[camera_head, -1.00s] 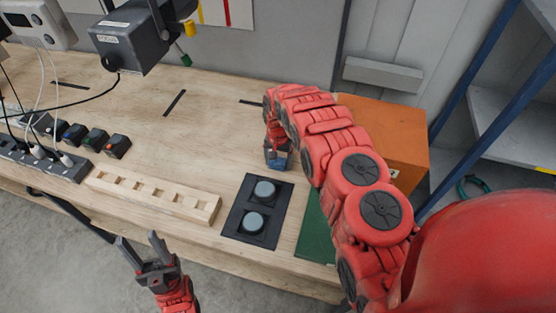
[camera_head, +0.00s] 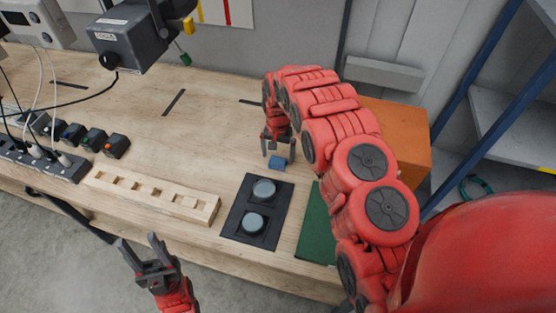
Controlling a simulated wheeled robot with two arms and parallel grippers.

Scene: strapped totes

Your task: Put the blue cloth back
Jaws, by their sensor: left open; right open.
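My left gripper (camera_head: 143,248) is open and empty, in front of the bench's front edge.
The black pad (camera_head: 240,234), a slotted wooden block (camera_head: 150,195) and a green mat (camera_head: 316,236) lie along the bench front. An orange box (camera_head: 405,130) stands behind my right arm. Small dark blocks (camera_head: 116,146) and a power strip (camera_head: 40,164) are at left. The bench middle is clear.

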